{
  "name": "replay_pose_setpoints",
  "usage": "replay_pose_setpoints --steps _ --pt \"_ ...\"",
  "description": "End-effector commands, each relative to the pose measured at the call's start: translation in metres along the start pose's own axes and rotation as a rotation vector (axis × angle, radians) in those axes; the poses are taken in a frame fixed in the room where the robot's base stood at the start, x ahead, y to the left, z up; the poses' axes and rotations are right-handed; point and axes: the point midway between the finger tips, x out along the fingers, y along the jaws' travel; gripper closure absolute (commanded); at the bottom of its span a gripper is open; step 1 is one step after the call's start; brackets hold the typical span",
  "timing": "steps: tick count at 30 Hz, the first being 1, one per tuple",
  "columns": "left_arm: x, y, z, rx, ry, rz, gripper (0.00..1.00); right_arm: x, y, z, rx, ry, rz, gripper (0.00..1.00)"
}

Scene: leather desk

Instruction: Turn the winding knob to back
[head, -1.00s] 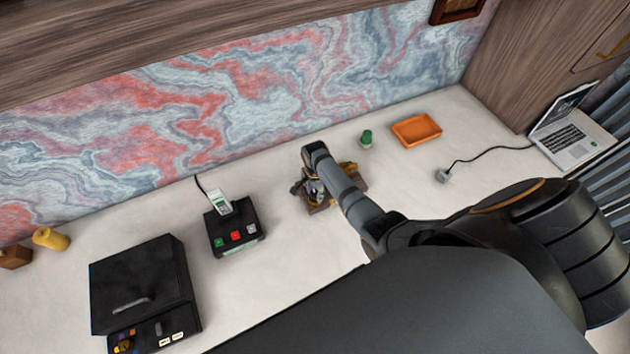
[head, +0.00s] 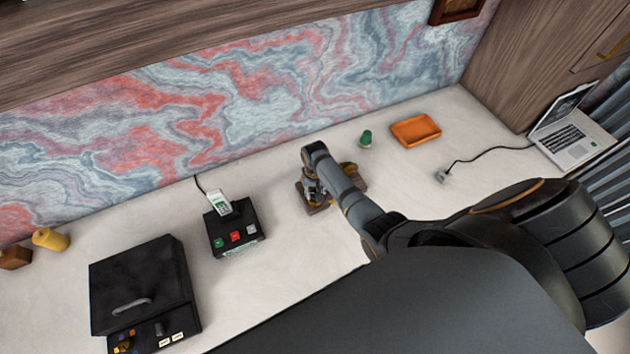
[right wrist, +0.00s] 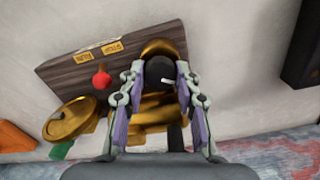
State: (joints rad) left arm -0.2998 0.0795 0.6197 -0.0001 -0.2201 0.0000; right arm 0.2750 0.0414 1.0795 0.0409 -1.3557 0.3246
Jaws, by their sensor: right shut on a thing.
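A wooden board (right wrist: 85,65) carries a dark winding knob (right wrist: 157,68) with a pale mark, set in front of a rounded brass part. In the right wrist view my right gripper (right wrist: 160,80) has one finger on each side of the knob and is shut on it. The board also has a red ball-tipped lever (right wrist: 101,80), a brass disc (right wrist: 70,118) and small labels (right wrist: 110,49). In the head view my right gripper (head: 312,188) is down at the left part of the board (head: 320,208), and my arm hides much of the device. My left gripper is not in view.
A black box with coloured buttons (head: 236,236) and a larger black case (head: 140,285) stand left. A green object (head: 366,138) and an orange tray (head: 416,131) lie behind right. A laptop (head: 570,138) with a cable is far right. Bare desk surrounds the board.

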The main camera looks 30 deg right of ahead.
Motion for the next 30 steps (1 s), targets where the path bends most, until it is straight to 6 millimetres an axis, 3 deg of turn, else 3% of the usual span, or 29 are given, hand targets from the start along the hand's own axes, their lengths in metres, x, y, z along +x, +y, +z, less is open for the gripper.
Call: replay_pose_setpoints --steps 30 --pt "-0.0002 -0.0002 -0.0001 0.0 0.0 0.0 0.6 -0.0017 -0.0002 -0.0023 -0.963 0.006 0.001 0.99"
